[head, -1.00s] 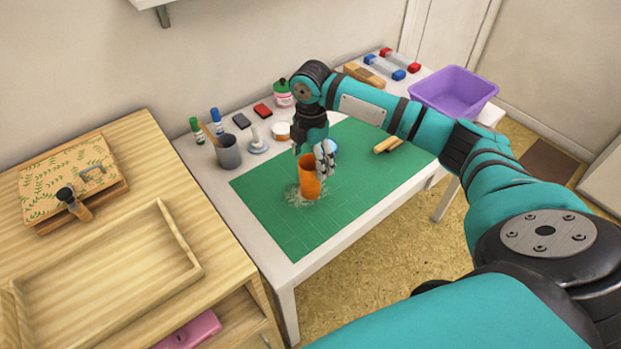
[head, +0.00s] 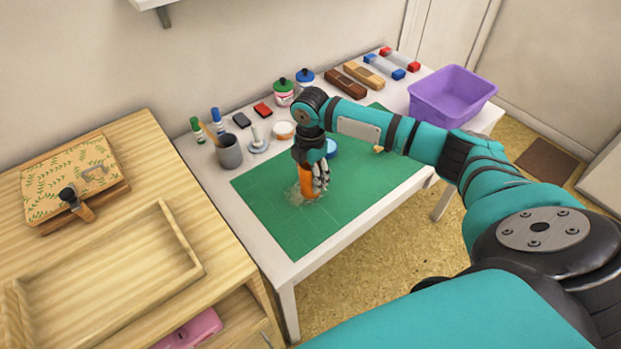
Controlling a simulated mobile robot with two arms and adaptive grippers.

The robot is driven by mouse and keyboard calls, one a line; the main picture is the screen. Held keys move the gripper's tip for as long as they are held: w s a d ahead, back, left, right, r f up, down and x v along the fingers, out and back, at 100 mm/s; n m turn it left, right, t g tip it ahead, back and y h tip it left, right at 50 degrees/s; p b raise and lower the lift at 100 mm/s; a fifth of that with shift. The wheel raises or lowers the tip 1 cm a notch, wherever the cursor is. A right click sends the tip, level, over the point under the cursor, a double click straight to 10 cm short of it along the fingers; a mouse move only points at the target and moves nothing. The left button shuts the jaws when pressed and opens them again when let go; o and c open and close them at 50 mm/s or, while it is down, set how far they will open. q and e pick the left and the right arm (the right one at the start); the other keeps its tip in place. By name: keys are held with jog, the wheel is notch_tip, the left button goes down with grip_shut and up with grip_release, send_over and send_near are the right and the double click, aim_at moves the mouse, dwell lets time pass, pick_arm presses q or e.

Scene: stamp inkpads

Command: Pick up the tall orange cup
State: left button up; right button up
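The tall orange cup (head: 306,181) stands on the green cutting mat (head: 275,219), on a pale, clear-looking patch or coaster (head: 294,193). My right gripper (head: 313,187) points down at the cup, with its grey fingers low along the cup's right side. The gripper hides the cup's top and right part. I cannot tell whether the fingers are closed on it. My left gripper is not in view.
A grey pen cup (head: 229,152), a white-handled stamp (head: 257,138) and a round tin (head: 283,130) stand left and behind. A blue round item (head: 331,148) is close behind the gripper. A purple bin (head: 452,94) stands at the right. The mat's front is clear.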

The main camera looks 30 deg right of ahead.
jog(key=c, duration=0.5)
jog(key=shift+o, duration=0.2)
jog(key=shift+r, duration=0.15)
